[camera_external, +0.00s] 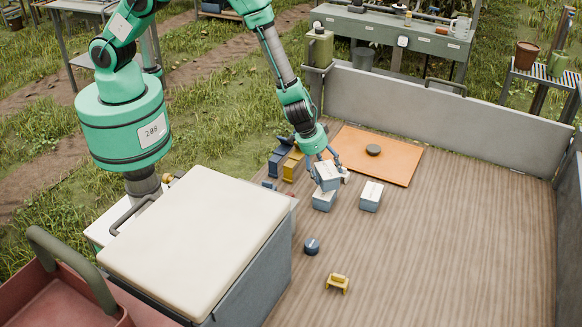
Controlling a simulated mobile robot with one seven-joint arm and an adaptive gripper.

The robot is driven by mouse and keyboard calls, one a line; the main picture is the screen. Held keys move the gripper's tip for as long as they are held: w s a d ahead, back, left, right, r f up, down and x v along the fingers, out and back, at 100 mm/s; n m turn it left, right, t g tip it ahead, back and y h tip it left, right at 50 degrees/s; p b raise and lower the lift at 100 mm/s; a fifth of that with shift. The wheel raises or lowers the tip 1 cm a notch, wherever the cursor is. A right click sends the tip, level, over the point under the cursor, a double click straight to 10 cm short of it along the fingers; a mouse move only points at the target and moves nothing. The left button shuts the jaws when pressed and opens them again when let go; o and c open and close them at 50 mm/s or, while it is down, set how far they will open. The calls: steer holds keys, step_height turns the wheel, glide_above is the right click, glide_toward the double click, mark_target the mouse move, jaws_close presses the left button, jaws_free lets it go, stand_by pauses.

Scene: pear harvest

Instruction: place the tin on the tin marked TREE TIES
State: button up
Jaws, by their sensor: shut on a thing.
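My gripper (328,168) points down over the wooden deck and is shut on a tin (327,177) with a pale lid and blue-grey sides. The held tin is right above a second, similar tin (323,202) standing on the deck and overlaps its top in the picture. I cannot tell whether the two touch. A third tin (371,196) with a white lid stands just to the right, apart from them. The writing on the lids is too small to read, so I cannot tell which tin is marked TREE TIES.
An orange mat (395,160) with a dark round object (373,150) lies behind the tins. Yellow (293,166) and blue (277,163) items stand to the left. A dark blue round object (312,246) and a small yellow piece (338,283) lie in front. The deck's right side is clear.

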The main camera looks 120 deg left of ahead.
steer(key=shift+f+b, duration=1.25)
steer(key=shift+f, duration=0.5)
steer(key=o, duration=1.8)
steer(key=shift+r, duration=0.1)
steer(key=p+v, duration=0.5)
steer(key=v, duration=0.7)
